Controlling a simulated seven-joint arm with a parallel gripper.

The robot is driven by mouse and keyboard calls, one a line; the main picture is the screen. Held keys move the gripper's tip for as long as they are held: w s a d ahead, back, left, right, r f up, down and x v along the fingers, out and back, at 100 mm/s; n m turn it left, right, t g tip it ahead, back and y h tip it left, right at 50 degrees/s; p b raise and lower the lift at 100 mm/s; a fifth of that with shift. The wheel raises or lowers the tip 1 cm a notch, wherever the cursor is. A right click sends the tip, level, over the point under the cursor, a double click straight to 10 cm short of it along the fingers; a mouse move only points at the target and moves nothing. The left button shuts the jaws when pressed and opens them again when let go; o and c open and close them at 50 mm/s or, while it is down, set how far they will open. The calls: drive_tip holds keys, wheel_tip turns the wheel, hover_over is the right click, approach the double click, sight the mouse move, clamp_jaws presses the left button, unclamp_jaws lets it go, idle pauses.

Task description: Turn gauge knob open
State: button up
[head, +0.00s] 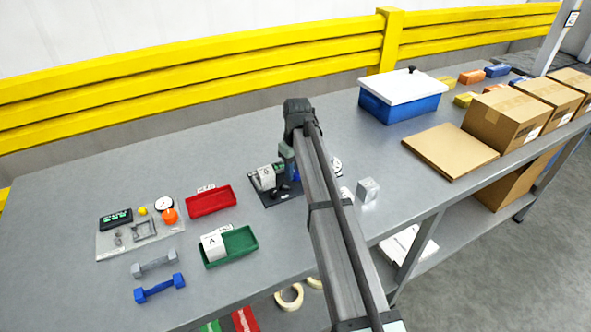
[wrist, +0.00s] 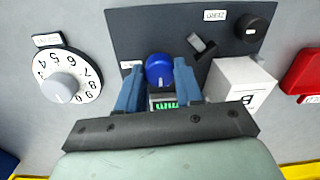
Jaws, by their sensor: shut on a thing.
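A blue round knob (wrist: 158,68) with a pale pointer mark sits on a dark panel (wrist: 140,28) in the wrist view. My gripper (wrist: 159,80) has its two blue fingers on either side of this knob, shut on it. A small green-digit display (wrist: 163,103) shows between the fingers, partly hidden by them. In the head view my gripper (head: 289,166) is down at the dark panel (head: 283,199), and my arm hides much of the panel's right side. The pointer's exact direction is hard to read.
The panel also carries a black knob (wrist: 250,28) and a small toggle-like part (wrist: 201,46). A white lettered block (wrist: 240,78) stands close to the right finger. A white numbered dial (wrist: 68,80) is at left. Red (head: 211,200) and green (head: 230,246) trays lie left of the panel.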

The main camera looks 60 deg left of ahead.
sight(297, 172)
drive_tip(key=shift+n, duration=0.3)
drive_tip(key=o, duration=1)
drive_tip(key=shift+o, duration=0.2)
drive_tip(key=shift+r, duration=0.1)
wheel_tip(297, 172, up, 14)
drive_tip(key=shift+w, duration=0.2)
drive_tip(key=shift+f, duration=0.2)
